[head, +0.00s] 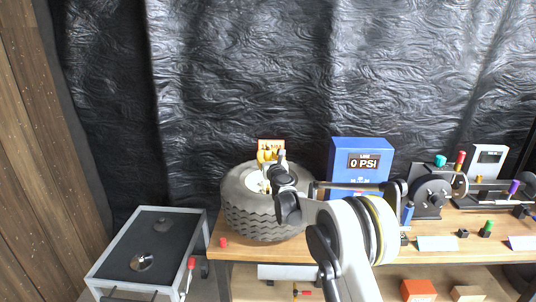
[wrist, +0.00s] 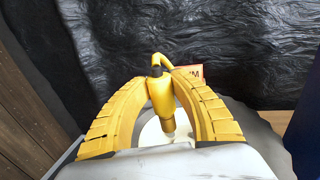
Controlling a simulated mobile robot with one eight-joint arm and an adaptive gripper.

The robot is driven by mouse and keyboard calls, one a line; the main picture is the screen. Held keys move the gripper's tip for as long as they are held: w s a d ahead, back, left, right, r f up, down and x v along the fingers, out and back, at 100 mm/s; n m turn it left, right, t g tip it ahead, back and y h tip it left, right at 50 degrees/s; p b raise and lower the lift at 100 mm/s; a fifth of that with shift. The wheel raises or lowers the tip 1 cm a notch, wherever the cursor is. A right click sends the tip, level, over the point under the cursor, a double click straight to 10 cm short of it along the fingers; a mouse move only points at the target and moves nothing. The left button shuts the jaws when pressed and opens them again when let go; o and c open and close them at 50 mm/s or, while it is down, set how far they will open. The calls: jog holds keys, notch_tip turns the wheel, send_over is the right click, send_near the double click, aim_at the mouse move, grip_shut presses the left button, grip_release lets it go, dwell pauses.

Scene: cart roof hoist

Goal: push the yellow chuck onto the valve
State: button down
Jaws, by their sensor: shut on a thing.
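My gripper (wrist: 161,92) is shut on the yellow chuck (wrist: 161,95), with a yellow finger on each side of it. The chuck stands roughly upright, with a bent, dark-jointed top and a narrower lower end over the pale wheel hub (wrist: 150,133). In the head view my gripper (head: 268,158) is above the hub of the black tire (head: 255,222), which lies flat on the bench. The valve is not clearly visible, so I cannot tell whether the chuck touches it.
A blue box (head: 361,150) reading 0 PSI stands right of the tire, close to my arm. An orange sign (head: 271,144) is behind the tire. A small red piece (head: 223,242) lies at the bench's left. A grey cart (head: 150,250) stands left. Tools fill the right bench.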

jog(key=shift+f+m+h+b, duration=0.35)
jog(key=shift+f+h+b, duration=0.35)
jog(key=shift+f, duration=0.7)
jog(key=shift+f+m+h+b, duration=0.4)
jog(key=shift+f+b, duration=0.55)
jog(key=shift+f, duration=0.45)
jog(key=shift+f+b, duration=1.5)
jog(key=shift+f, duration=0.2)
jog(key=c, duration=1.1)
grip_release()
jog(key=shift+s, duration=0.1)
jog(key=s, duration=0.4)
jog(key=s+d, duration=0.1)
jog(key=s, duration=0.6)
jog(key=shift+s+d, duration=0.2)
jog(key=shift+s, duration=0.15)
